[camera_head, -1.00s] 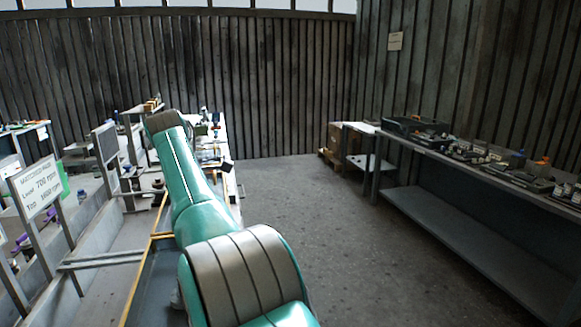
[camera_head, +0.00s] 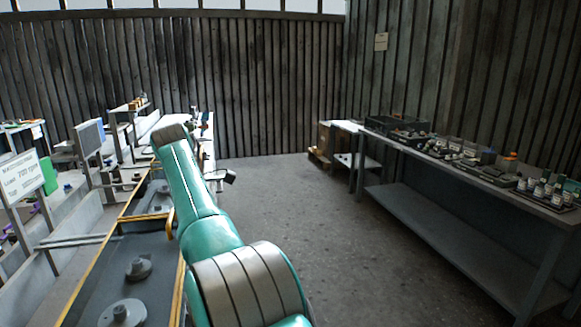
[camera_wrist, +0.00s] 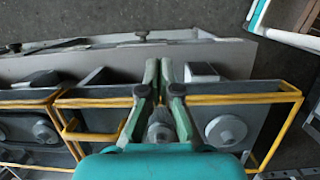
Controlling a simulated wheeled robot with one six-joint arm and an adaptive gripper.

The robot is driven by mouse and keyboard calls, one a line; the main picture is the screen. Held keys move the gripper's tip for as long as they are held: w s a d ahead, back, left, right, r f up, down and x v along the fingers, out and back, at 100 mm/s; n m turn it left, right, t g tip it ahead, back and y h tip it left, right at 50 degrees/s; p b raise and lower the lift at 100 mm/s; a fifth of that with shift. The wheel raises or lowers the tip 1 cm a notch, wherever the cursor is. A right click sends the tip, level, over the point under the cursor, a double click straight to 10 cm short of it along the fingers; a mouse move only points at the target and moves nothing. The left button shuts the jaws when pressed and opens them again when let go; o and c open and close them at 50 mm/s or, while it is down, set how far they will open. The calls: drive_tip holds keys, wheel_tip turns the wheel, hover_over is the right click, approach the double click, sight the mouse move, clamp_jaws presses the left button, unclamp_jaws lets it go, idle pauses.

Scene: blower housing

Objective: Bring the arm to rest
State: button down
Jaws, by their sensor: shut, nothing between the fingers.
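My green and grey arm (camera_head: 209,232) reaches forward from the bottom middle of the head view, along the right side of the yellow-edged bench. In the wrist view my gripper (camera_wrist: 158,62) points away from the camera with its two fingers close together and nothing held. Below it lie a grey bench top and yellow-framed trays with round grey parts (camera_wrist: 227,130). The height of the fingertips above them is hard to tell. In the head view the fingers cannot be made out clearly.
A yellow-edged tray (camera_head: 82,292) with round knobbed parts (camera_head: 138,268) lies left of my arm. A sign board (camera_head: 22,178) stands at the left. A long workbench (camera_head: 545,203) with many small items runs along the right wall. The floor (camera_head: 285,225) between is clear.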

drive_tip(key=w+d+f+m+t+y, duration=0.1)
drive_tip(key=d+f, duration=0.2)
drive_tip(key=f, duration=0.8)
drive_tip(key=w+d+f+m+t, duration=0.1)
drive_tip(key=d+f+m, duration=0.15)
drive_tip(key=f, duration=0.95)
drive_tip(key=w+d+f+m+t+y, duration=0.1)
drive_tip(key=d+f, duration=0.3)
drive_tip(key=f, duration=0.7)
drive_tip(key=s+d+f+m+t+y, duration=0.1)
drive_tip(key=s+d+f+m+t, duration=0.1)
drive_tip(key=s+d+f, duration=0.65)
drive_tip(key=s+d+f+m+t, duration=0.1)
drive_tip(key=s+d+f+m, duration=0.2)
drive_tip(key=s+d+f, duration=0.8)
drive_tip(key=s+d+r+m+t, duration=0.1)
drive_tip(key=s+d+m+t, duration=0.15)
drive_tip(key=s, duration=0.95)
drive_tip(key=s+d+m+t, duration=0.1)
drive_tip(key=s+d+m, duration=0.2)
drive_tip(key=s, duration=1)
drive_tip(key=s+d+r+m+t, duration=0.2)
drive_tip(key=s+r+m, duration=0.1)
drive_tip(key=s+r, duration=0.6)
drive_tip(key=s+d+r+m+t, duration=0.2)
drive_tip(key=s+r, duration=0.8)
drive_tip(key=r, duration=0.8)
drive_tip(key=shift+m, duration=0.4)
